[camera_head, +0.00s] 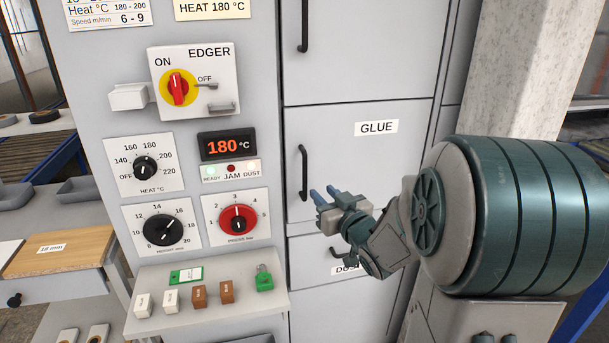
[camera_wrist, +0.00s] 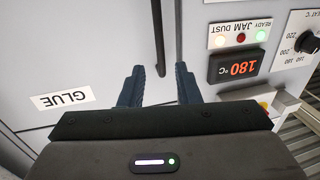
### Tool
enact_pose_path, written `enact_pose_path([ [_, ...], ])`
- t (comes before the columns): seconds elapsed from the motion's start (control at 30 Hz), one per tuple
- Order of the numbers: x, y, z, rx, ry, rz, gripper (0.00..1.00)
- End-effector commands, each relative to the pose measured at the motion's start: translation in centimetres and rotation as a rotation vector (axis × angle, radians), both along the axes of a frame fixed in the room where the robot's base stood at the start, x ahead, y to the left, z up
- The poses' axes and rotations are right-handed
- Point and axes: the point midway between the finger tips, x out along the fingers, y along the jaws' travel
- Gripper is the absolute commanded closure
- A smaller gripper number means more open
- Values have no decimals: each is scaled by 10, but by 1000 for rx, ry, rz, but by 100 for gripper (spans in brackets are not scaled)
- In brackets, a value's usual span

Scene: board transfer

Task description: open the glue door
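The glue door (camera_head: 375,165) is a grey panel with a GLUE label (camera_head: 377,128), and it sits flush with the cabinet. Its black vertical bar handle (camera_head: 302,172) is near the door's left edge. My gripper (camera_head: 322,195) is open and empty, just right of the handle's lower end in the head view. In the wrist view, which is upside down, the handle (camera_wrist: 157,35) ends between the two blue fingertips of my gripper (camera_wrist: 160,72). I cannot tell whether the fingers reach around it. The GLUE label (camera_wrist: 62,100) also shows there.
A control panel with a red EDGER switch (camera_head: 178,87), dials and a 180 °C display (camera_head: 227,146) is left of the door. A lower door handle (camera_head: 338,263) is under my gripper.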

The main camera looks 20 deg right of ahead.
Motion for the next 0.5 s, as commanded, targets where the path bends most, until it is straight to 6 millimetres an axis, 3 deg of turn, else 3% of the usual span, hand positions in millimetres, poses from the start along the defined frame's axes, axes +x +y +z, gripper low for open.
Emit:
enact_pose_path([
  [0.3,64,13,0,2,4,1,70],
  [0.5,93,19,1,1,2,0,70],
])
